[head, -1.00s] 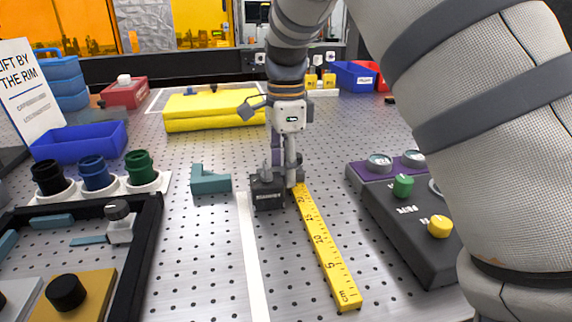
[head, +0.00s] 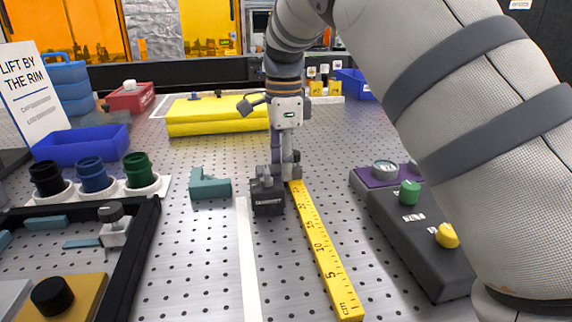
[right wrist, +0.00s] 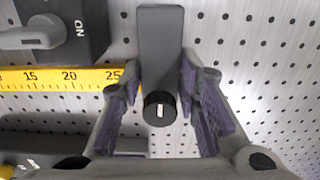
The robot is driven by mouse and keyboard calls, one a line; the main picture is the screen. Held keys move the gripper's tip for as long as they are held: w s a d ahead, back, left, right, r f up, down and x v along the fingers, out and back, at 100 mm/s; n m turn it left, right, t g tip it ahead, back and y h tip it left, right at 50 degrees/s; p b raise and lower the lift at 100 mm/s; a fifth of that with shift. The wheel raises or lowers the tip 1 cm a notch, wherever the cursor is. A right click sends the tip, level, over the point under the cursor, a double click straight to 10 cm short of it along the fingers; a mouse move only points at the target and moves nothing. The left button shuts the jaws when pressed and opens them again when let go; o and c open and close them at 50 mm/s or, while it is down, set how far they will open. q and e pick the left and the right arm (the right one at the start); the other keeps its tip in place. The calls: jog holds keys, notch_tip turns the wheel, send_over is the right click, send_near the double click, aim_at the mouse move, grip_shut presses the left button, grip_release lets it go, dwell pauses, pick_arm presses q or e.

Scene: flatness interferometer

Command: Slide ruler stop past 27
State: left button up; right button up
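The yellow ruler (head: 322,258) lies on the perforated metal table, its low numbers at the near end. In the right wrist view the ruler (right wrist: 50,79) shows marks 15, 20 and 25. The ruler stop (right wrist: 160,35) is a dark grey bar with a round black knob, lying across the ruler just past the 25 mark. My right gripper (head: 287,172) hides it in the head view. My left gripper is out of view.
A black block with a lever (head: 268,200) stands close left of the ruler's far part. A teal angle block (head: 210,187) lies farther left. A dark control box (head: 425,245) with green and yellow knobs stands on the right. A yellow block (head: 215,115) lies behind.

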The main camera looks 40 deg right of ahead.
jog(key=o, duration=0.4)
jog(key=shift+o, duration=0.2)
notch_tip(320, 180, up, 12)
jog(key=shift+f, duration=0.1)
